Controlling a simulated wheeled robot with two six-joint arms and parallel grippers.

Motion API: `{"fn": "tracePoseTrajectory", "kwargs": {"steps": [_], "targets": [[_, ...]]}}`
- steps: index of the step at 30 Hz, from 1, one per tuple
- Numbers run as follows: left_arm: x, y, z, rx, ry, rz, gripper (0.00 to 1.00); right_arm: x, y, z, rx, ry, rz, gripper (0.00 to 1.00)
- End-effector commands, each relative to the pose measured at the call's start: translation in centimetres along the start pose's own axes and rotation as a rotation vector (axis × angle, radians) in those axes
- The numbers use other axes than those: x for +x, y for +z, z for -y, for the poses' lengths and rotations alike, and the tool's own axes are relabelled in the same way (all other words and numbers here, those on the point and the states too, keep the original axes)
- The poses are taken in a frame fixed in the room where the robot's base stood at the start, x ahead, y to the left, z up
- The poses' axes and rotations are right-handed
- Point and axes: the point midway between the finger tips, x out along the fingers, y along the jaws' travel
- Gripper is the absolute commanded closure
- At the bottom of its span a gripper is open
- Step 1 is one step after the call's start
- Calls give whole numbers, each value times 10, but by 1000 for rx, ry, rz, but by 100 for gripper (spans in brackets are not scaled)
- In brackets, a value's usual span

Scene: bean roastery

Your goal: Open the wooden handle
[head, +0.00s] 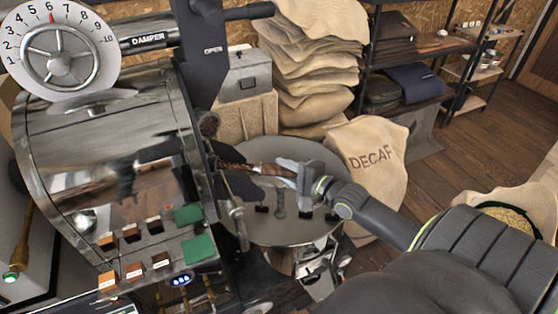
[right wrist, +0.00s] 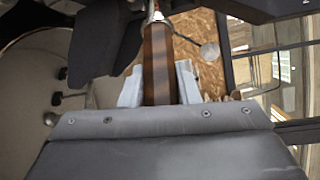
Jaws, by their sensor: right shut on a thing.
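The wooden handle (head: 238,167) is a brown rod that sticks out to the right from the front of the roaster drum, above the round cooling tray (head: 318,150). My right gripper (head: 287,172) reaches in from the right and is shut on the handle's outer part. In the right wrist view the handle (right wrist: 157,58) runs between the two pale fingers of my right gripper (right wrist: 158,84), with a metal end at the top. My left gripper is not in view.
The shiny roaster drum (head: 110,150) with the damper dial (head: 62,45) fills the left. A DECAF sack (head: 378,150) stands just beyond the tray, and stacked sacks (head: 310,60) are behind. An open bean sack (head: 535,205) is at the right. Wooden floor shows further back.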

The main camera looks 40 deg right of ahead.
Motion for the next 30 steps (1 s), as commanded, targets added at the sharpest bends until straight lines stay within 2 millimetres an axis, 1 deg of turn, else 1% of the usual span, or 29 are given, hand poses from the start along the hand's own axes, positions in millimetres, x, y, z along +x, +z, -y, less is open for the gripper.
{"fn": "tracePoseTrajectory", "kwargs": {"steps": [2,6,7,11,19,22,26,30], "targets": [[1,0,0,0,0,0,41,0,0,-1,3,0,-1,100],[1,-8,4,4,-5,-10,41,0,0,-1,2,1,-1,100],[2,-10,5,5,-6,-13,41,0,0,-1,2,1,-1,67],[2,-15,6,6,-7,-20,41,0,0,-1,2,1,-1,50],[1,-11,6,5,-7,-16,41,0,0,0,2,0,0,49],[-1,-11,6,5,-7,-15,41,-3,0,0,2,0,-1,49],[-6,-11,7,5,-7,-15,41,-17,0,1,1,3,-2,49],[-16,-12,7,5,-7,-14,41,-41,0,2,1,6,-2,49]]}}
